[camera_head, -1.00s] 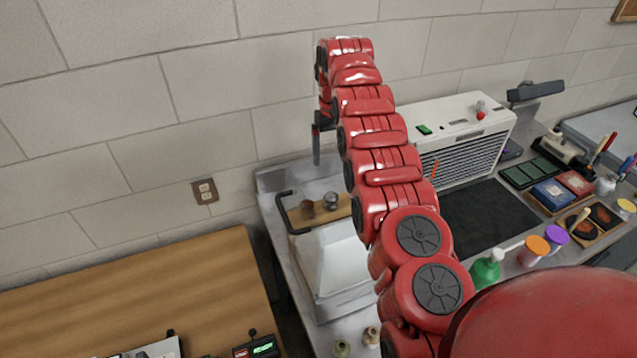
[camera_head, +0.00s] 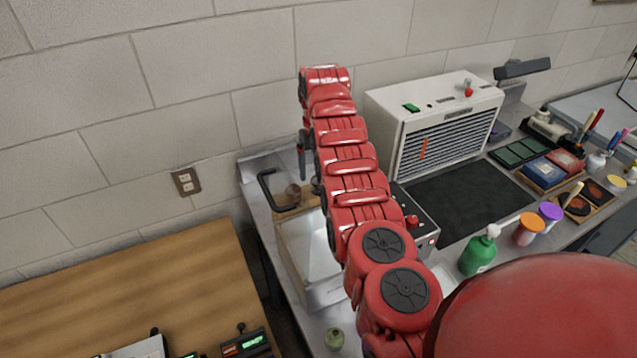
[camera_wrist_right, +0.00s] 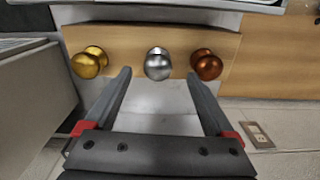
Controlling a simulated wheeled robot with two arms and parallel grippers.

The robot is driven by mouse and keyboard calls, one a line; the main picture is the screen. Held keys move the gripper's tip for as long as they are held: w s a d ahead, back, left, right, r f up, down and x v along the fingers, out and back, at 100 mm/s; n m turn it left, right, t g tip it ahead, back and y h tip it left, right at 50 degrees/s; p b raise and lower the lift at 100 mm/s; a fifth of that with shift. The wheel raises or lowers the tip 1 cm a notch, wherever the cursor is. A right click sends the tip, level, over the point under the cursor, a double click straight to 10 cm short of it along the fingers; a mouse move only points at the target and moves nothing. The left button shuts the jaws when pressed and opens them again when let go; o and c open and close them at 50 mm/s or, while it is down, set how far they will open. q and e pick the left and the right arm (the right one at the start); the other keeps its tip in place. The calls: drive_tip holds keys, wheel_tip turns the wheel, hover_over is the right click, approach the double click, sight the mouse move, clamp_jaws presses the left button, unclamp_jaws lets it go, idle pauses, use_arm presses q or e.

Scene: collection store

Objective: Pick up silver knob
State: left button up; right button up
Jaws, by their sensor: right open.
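The silver knob (camera_wrist_right: 158,64) is a round, shiny knob on a wooden strip (camera_wrist_right: 130,40) in the right wrist view. It stands between a gold knob (camera_wrist_right: 89,62) and a copper knob (camera_wrist_right: 207,65). My right gripper (camera_wrist_right: 158,75) is open and empty, with one finger on each side of the silver knob in the picture; I see no contact. In the head view the silver knob (camera_head: 316,185) is partly hidden by my right arm, and the right gripper (camera_head: 302,158) is above the strip. The gold knob is hidden there. My left gripper is not in view.
A white louvred unit (camera_head: 435,125) stands right of the arm. A green bottle (camera_head: 479,250) and paint jars are further right. A wooden table (camera_head: 120,270) is at left.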

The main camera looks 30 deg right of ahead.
sight(318, 184)
drive_tip(key=shift+f+p, duration=0.4)
drive_tip(key=shift+p, duration=0.05)
wheel_tip(318, 184, down, 2)
drive_tip(key=shift+d+f+p, duration=0.1)
drive_tip(key=shift+p, duration=1.05)
wheel_tip(318, 184, down, 2)
drive_tip(key=shift+d+f, duration=0.1)
drive_tip(key=shift+w+f, duration=0.15)
drive_tip(key=shift+f, duration=0.05)
clamp_jaws()
